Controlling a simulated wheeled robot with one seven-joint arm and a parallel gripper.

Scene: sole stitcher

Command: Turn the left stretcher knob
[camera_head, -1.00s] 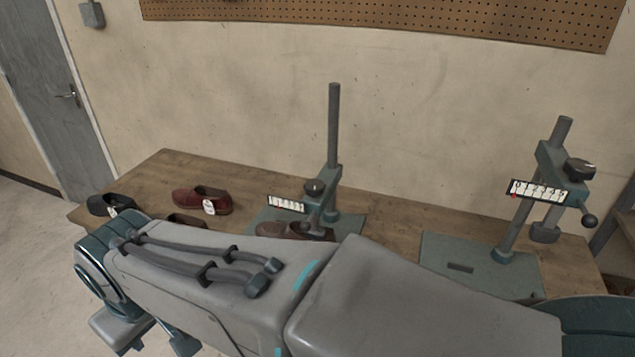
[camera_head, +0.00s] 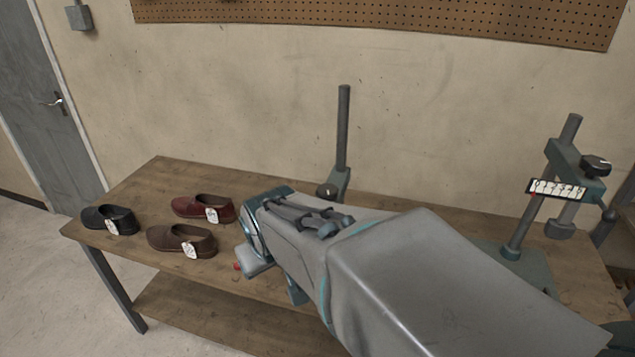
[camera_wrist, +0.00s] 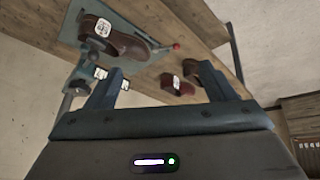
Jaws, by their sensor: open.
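The left stretcher's upright post (camera_head: 343,125) stands at the middle of the bench in the head view. Its dark round knob (camera_head: 327,190) shows just above my arm, which hides most of the stretcher's lower part. In the wrist view, the stretcher's base plate (camera_wrist: 140,22) carries a brown shoe (camera_wrist: 125,42) with a white tag. The stretcher's head (camera_wrist: 82,72) is near my left finger, apparently beyond it. My gripper (camera_wrist: 160,85) is open, with nothing between its fingers.
A second stretcher (camera_head: 565,165) with a numbered scale stands at the right. A black shoe (camera_head: 108,220), a red shoe (camera_head: 203,207) and a brown shoe (camera_head: 180,240) sit on the bench's (camera_head: 150,190) left end. A pegboard (camera_head: 380,22) hangs on the wall behind.

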